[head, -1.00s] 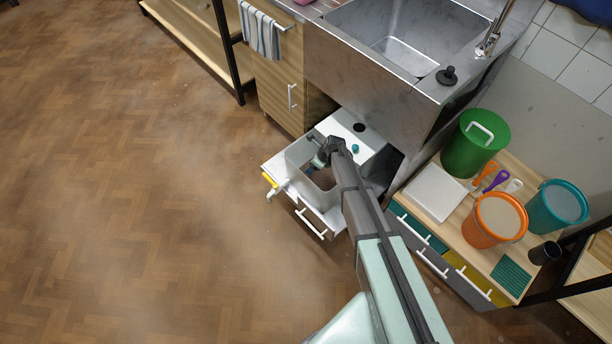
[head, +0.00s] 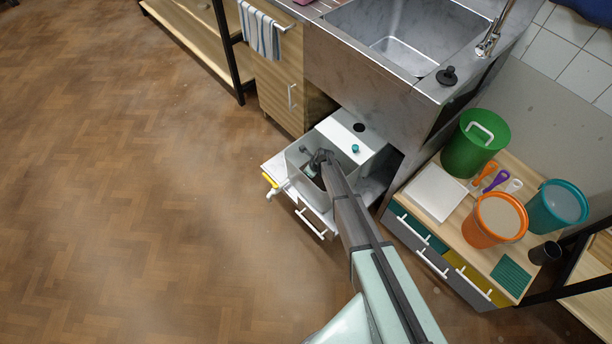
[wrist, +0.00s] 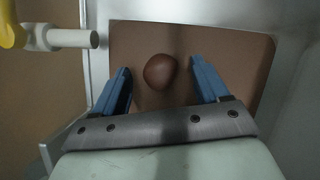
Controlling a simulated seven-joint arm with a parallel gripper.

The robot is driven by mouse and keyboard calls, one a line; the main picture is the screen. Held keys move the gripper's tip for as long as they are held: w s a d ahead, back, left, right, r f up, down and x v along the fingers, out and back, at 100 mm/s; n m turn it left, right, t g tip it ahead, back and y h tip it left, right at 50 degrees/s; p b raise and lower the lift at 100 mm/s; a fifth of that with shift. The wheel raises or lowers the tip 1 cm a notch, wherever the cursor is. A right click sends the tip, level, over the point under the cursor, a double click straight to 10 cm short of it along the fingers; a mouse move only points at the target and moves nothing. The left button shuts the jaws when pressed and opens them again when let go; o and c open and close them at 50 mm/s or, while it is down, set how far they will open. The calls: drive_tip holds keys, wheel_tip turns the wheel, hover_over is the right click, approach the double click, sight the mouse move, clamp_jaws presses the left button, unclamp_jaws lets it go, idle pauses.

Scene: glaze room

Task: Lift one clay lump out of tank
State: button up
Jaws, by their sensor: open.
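The tank (head: 296,161) is a light grey open box under the sink, and its inner wall (wrist: 205,10) shows in the wrist view. One clay lump (wrist: 160,71), round and dark brown, shows against the brown area inside the tank. I cannot tell how far it is sunk in that brown surface. My gripper (wrist: 159,68) is open, with one blue finger to the left of the lump and one to the right, and a gap shows on both sides. In the head view my gripper (head: 312,168) is down inside the tank, and my arm hides part of it; the lump cannot be made out there.
A tap with a yellow handle (head: 269,180) sticks out at the tank's left; its pale spout (wrist: 72,39) is in the wrist view. The metal sink (head: 385,100) overhangs behind. A low cabinet at right carries a green bucket (head: 470,150) and an orange tub (head: 490,225).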

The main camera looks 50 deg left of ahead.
drive_tip(key=shift+a+f, duration=0.3)
drive_tip(key=shift+f, duration=0.35)
drive_tip(key=c, duration=1.2)
drive_tip(key=shift+o, duration=0.2)
drive_tip(key=shift+r, duration=0.1)
